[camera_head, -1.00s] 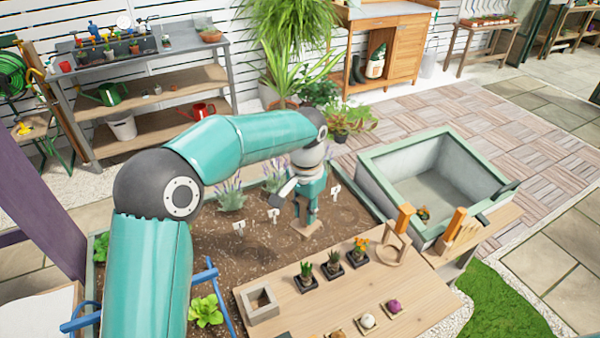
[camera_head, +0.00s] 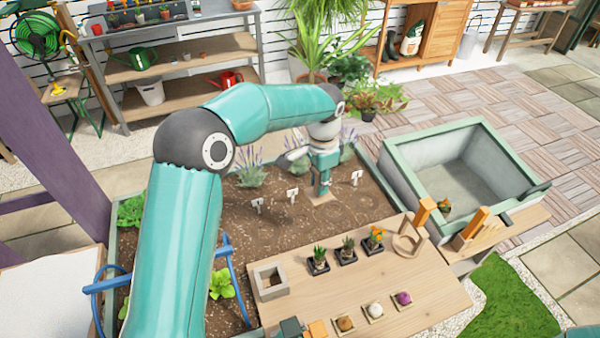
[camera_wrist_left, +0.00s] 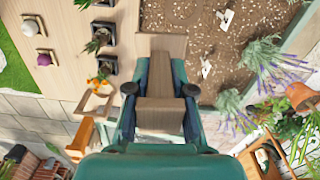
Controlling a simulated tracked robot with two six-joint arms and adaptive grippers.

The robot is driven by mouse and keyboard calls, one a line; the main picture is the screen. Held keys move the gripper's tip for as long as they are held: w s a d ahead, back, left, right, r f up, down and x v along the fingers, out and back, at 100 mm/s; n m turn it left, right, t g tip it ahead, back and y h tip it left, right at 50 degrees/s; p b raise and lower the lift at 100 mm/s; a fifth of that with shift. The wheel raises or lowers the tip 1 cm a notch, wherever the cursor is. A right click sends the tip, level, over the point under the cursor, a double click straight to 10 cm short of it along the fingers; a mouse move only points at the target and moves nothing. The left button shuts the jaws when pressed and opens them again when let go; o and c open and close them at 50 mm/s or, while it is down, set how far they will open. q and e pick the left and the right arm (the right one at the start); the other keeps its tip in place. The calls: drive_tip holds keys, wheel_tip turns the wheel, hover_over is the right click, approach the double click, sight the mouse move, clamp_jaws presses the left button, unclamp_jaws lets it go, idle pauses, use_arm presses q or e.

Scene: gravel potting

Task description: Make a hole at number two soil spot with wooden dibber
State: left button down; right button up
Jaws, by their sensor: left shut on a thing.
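My left gripper (camera_head: 322,184) is over the soil bed (camera_head: 270,225), pointing down between the middle and right number markers. It is shut on a wooden piece (camera_wrist_left: 160,100), seen between the fingers in the left wrist view; it looks like the wooden dibber. Its tan end (camera_head: 324,199) shows below the gripper in the head view. I cannot tell whether it touches the soil. Three white markers stand in the bed: left (camera_head: 257,204), middle (camera_head: 292,194) and right (camera_head: 356,177). Their numbers are too small to read. My right gripper cannot be made out.
A wooden table (camera_head: 430,290) fronts the bed, with small potted plants (camera_head: 348,247), bulbs (camera_head: 375,308) and a square box (camera_head: 270,280). Wooden tool holders (camera_head: 408,240) stand at its right. A grey trough (camera_head: 460,165) lies beyond. Lavender (camera_head: 250,170) grows behind the markers.

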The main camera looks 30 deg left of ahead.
use_arm(q)
drive_tip(key=a+f+m+b, duration=0.2)
drive_tip(key=a+f+m, duration=0.3)
drive_tip(key=f, duration=0.5)
drive_tip(key=shift+w+a+f+m, duration=0.2)
drive_tip(key=shift+w+f+m, duration=0.15)
drive_tip(key=shift+m, duration=0.75)
drive_tip(key=shift+f+b, duration=0.15)
drive_tip(key=shift+b, duration=0.2)
